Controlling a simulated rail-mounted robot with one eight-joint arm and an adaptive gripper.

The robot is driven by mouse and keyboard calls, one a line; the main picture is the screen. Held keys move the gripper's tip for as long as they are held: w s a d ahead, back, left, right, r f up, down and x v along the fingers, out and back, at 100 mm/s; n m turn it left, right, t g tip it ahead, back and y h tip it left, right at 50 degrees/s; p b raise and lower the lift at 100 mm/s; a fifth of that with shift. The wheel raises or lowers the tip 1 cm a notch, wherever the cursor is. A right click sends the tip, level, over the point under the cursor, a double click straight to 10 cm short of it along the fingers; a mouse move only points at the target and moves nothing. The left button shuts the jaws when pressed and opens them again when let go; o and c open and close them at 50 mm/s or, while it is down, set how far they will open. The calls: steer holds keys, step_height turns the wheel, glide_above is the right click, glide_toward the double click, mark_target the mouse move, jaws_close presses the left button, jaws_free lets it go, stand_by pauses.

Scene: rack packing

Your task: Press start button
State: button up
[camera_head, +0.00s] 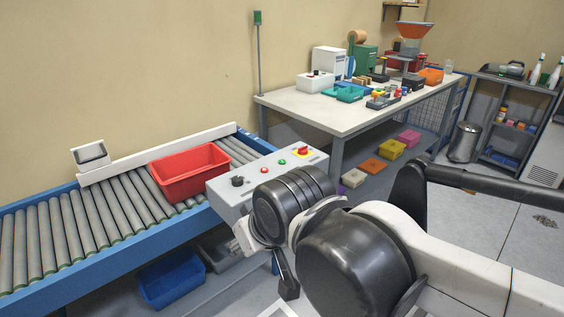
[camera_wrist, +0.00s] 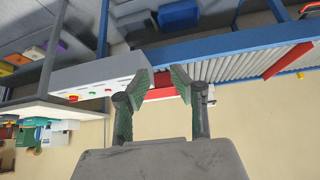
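A grey control box (camera_head: 228,194) stands at the conveyor's side. On its top are a black knob (camera_head: 237,181), a red button (camera_head: 264,170), a green button (camera_head: 282,162) and a red emergency switch on a yellow base (camera_head: 303,151). No label is readable to tell which is the start button. I cannot tell contact. My arm hides the gripper in the head view.
A red bin (camera_head: 169,177) sits on the roller conveyor (camera_head: 110,204) beside the box. A blue bin (camera_head: 171,284) lies below the conveyor. A workbench (camera_head: 334,117) with equipment stands behind, near a shelf (camera_head: 489,121) and a trash can (camera_head: 463,143).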

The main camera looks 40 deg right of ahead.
jaws_close()
stand_by(1.1)
